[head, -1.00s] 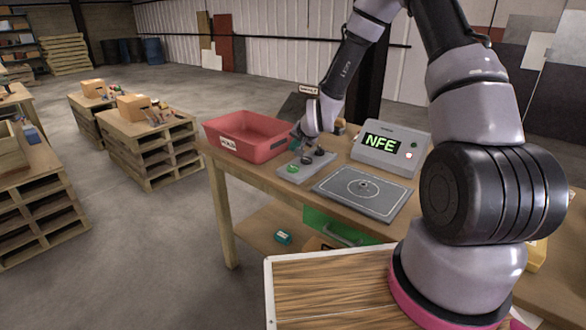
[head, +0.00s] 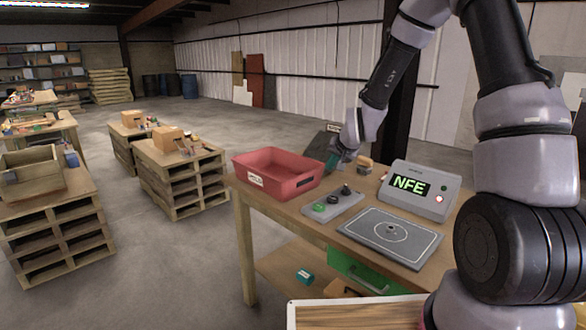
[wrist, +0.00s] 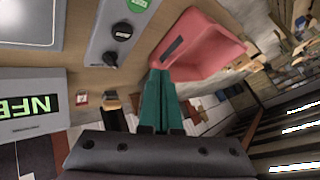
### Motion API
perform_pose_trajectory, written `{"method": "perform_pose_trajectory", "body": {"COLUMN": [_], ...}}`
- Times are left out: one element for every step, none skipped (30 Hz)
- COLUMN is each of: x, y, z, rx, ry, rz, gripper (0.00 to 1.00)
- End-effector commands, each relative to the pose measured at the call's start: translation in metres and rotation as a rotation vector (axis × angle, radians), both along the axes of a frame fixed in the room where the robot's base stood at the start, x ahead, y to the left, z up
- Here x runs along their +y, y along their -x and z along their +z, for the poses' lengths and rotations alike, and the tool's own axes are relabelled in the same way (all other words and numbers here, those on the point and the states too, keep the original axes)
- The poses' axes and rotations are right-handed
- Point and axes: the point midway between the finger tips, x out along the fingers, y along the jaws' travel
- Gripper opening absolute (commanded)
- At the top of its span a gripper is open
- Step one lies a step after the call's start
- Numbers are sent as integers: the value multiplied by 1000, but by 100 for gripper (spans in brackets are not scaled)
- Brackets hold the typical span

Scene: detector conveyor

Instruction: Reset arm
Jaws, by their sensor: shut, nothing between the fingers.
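My gripper (head: 334,160) is above the back of the wooden table, between the red bin and the grey display box. In the wrist view its teal fingers (wrist: 161,100) are together with nothing between them. The grey control panel (head: 332,204) has a green button (head: 319,208) and black knobs, and it shows close up in the wrist view (wrist: 105,40). The display box (head: 418,190) reads "NFE". The grey plate (head: 392,238) with a circle mark lies bare in front of it. The red bin (head: 277,176) looks empty.
The wooden table (head: 300,232) has a green drawer (head: 357,272) and a lower shelf with a small teal box (head: 304,276). Pallet stacks with cardboard boxes (head: 168,138) stand to the left. The floor (head: 150,265) between them and the table is clear.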

Motion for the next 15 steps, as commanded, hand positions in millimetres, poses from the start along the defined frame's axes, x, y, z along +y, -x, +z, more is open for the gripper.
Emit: {"method": "perform_pose_trajectory", "body": {"x": [-8,-12,-18,-22,-26,-32,-36,-40,-45,-49,-53,-57,-61,-65,-69], "y": [7,13,21,27,34,44,51,60,71,80,89,103,113,123,138], "z": [27,39,55,66,78,93,104,114,128,138,148,160,169,178,188], "rx": [-8,-5,0,3,7,11,15,18,24,27,30,36,40,42,47], "ry": [21,31,46,55,64,77,84,92,99,106,111,116,122,123,126], "rz": [6,10,15,16,18,19,21,21,21,22,20,20,19,18,16], "gripper": [0,0,0,0,0,0,0,0,0,0,0,0,0,0,0]}}
